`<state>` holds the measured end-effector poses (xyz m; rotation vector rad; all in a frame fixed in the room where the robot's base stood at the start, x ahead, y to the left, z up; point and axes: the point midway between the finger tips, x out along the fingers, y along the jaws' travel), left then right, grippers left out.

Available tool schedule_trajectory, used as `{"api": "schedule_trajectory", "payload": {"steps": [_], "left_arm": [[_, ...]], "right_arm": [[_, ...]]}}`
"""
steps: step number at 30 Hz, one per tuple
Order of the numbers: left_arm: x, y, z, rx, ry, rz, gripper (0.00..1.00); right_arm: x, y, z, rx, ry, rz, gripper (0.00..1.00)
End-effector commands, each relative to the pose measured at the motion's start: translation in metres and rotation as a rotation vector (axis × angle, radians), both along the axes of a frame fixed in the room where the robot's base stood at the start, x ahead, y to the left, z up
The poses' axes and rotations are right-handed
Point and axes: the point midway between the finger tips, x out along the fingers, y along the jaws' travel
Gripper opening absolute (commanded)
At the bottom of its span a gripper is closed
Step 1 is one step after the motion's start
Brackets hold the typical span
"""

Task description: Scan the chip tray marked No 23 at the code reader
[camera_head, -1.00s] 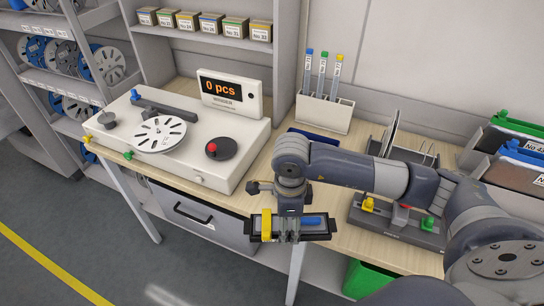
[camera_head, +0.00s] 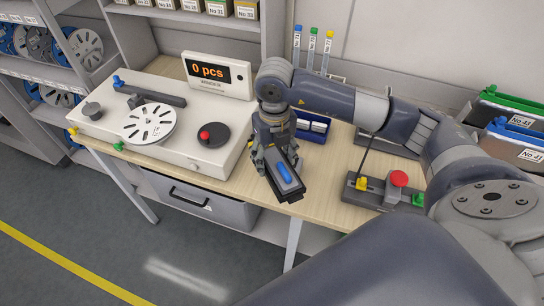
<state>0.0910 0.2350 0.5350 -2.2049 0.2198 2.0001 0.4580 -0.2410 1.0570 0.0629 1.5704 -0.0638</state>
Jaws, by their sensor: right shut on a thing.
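My right gripper (camera_head: 275,160) is shut on a long dark thing with a blue oval piece on top (camera_head: 293,188). It is tilted over the front edge of the bench. I see no readable number on it and cannot tell whether it is the No 23 tray. No thing in view is clearly marked as a code reader. My left gripper is not in view.
A white winder (camera_head: 170,165) with a display reading 0 pcs (camera_head: 215,73) stands left. A blue box (camera_head: 319,126) with white pieces lies behind my gripper. A grey fixture (camera_head: 375,199) with a red button stands right. Boxes (camera_head: 215,8) sit on the shelf above.

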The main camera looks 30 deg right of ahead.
Motion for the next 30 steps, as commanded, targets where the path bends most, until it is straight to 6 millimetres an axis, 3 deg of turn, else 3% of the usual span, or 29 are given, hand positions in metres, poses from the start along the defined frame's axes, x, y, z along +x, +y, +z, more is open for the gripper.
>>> {"api": "schedule_trajectory", "payload": {"steps": [30], "left_arm": [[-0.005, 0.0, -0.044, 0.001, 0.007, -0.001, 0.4]], "right_arm": [[0.069, -0.08, -0.036, 0.0, -0.003, 0.002, 0.3]]}}
